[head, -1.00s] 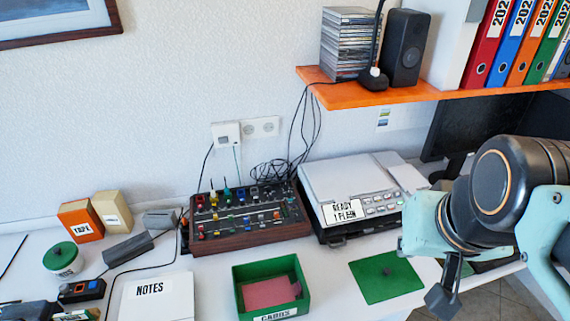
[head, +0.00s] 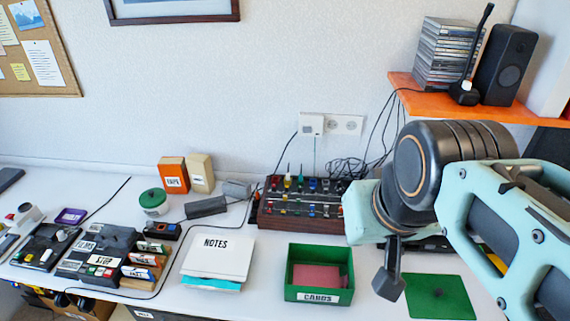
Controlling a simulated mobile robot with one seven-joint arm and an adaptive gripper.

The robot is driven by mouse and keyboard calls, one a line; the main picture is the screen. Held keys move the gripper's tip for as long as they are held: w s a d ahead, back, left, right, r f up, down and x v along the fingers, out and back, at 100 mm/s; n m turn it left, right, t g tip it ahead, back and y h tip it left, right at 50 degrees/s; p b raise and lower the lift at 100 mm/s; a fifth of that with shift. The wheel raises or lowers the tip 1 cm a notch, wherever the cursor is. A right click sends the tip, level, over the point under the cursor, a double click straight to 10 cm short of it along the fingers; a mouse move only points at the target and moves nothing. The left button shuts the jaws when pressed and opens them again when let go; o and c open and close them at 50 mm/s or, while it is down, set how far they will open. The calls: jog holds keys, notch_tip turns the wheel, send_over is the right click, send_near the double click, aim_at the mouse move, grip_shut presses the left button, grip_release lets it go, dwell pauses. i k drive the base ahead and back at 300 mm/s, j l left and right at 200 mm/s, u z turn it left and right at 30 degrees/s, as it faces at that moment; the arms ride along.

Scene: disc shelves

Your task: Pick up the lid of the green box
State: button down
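The green box (head: 318,294) stands open on the white table, with a "CARDS" label on its front and a reddish-pink card stack inside. Its lid, a flat green panel (head: 448,300) with a small dark knob, lies on the table to the right of the box. My gripper (head: 389,285) shows as a dark part hanging below my arm, between the box and the lid in the picture and seemingly above the table. Only part of it is visible, so I cannot tell whether its fingers are open. I see nothing held in it.
A mixer panel with knobs (head: 305,210) stands behind the box. White notes (head: 217,257) lie to its left, with a dark button device (head: 98,250) farther left. An orange shelf (head: 425,98) overhangs at the back right. My arm hides much of the right side.

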aim_at(432, 296)
jog(key=l+z, duration=0.1)
jog(key=z, duration=0.35)
jog(key=l+z, duration=0.1)
jog(key=z, duration=0.75)
jog(key=u, duration=1.5)
jog(key=k+l+z, duration=0.15)
jog(key=l+z, duration=0.15)
jog(key=k+l+z, duration=0.15)
jog(key=l+z, duration=0.15)
jog(key=k+l+z, duration=0.1)
jog(key=l+z, duration=0.5)
jog(key=l, duration=0.15)
jog(key=k, duration=0.05)
